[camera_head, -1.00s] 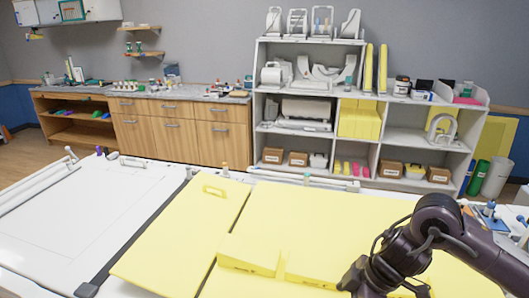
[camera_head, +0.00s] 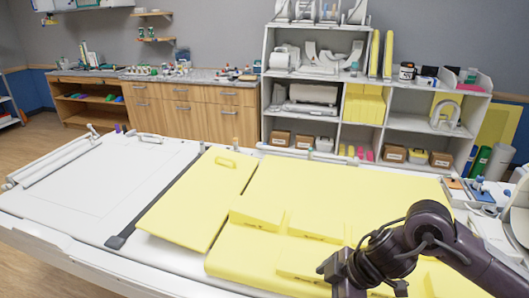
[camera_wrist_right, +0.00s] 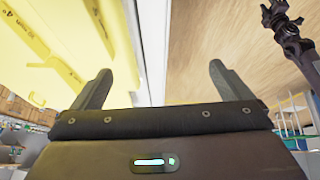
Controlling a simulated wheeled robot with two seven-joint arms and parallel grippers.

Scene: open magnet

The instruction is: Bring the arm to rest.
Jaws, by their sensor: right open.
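My right arm comes in from the right in the head view, bent over the yellow padded table (camera_head: 330,200). Its gripper is at the lower right there, partly cut off by the bottom edge. In the right wrist view my right gripper (camera_wrist_right: 158,85) has its two fingers wide apart with nothing between them. The yellow pad and the table's edge lie beyond the left finger, and wood floor (camera_wrist_right: 200,40) lies beyond the right one.
Yellow wedge blocks (camera_head: 258,212) lie on the pad. A yellow panel with a handle (camera_head: 190,205) lies left of it, beside a white board (camera_head: 90,190). White shelves (camera_head: 400,125) and wooden cabinets (camera_head: 190,110) stand behind. Tools and a white tray (camera_head: 490,195) are at the right.

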